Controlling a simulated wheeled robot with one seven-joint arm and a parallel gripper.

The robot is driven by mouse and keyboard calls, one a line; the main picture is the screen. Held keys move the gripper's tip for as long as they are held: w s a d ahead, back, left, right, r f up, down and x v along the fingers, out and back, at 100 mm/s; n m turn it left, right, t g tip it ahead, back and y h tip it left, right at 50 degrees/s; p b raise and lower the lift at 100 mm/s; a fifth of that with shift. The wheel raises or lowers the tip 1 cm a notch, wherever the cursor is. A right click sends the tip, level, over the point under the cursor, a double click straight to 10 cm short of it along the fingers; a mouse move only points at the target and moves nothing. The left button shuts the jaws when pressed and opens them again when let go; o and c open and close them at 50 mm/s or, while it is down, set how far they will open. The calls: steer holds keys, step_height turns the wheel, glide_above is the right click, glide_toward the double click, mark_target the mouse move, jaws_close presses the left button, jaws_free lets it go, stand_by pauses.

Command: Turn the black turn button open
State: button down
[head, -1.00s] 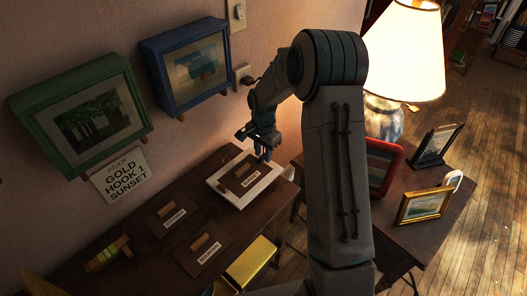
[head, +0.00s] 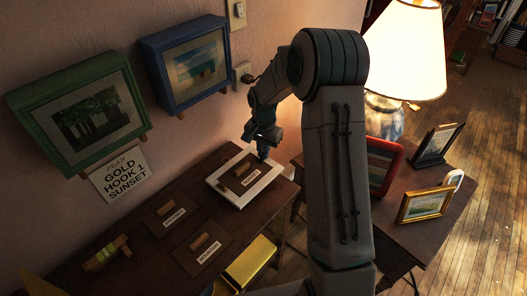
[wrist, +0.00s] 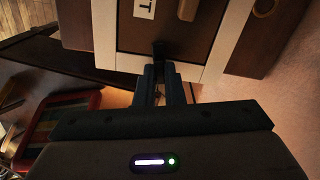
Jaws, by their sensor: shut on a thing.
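A white frame (head: 215,190) lies on the dark wooden table, with a brown back panel (head: 242,175) that bears a wooden handle and a white label. My gripper (head: 263,155) points down at the frame's far right side. In the wrist view, my gripper (wrist: 160,70) is shut on the small black turn button (wrist: 159,47) at the edge between the panel and the white border (wrist: 105,35). The fingertips hide part of the button. Its exact angle is hard to tell.
Other brown panels with handles, one of them (head: 168,214), lie on the table to the left. Blue (head: 150,60) and green (head: 35,110) frames hang on the wall. A lamp (head: 402,50) and red (head: 395,170) and gold (head: 405,208) frames stand on the right table.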

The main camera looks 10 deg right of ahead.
steer(key=n, duration=0.3)
steer(key=shift+n, duration=0.4)
steer(key=n, duration=0.3)
steer(key=shift+d+n+b, duration=0.1)
steer(key=shift+n+b, duration=0.2)
steer(key=shift+b, duration=0.05)
steer(key=n, duration=0.3)
steer(key=shift+d+n, duration=0.1)
steer(key=shift+n, duration=2.1)
steer(key=c, duration=1.5)
jaws_free()
steer(key=shift+r, duration=0.15)
step_height(320, 180, up, 14)
steer(key=shift+f, duration=0.2)
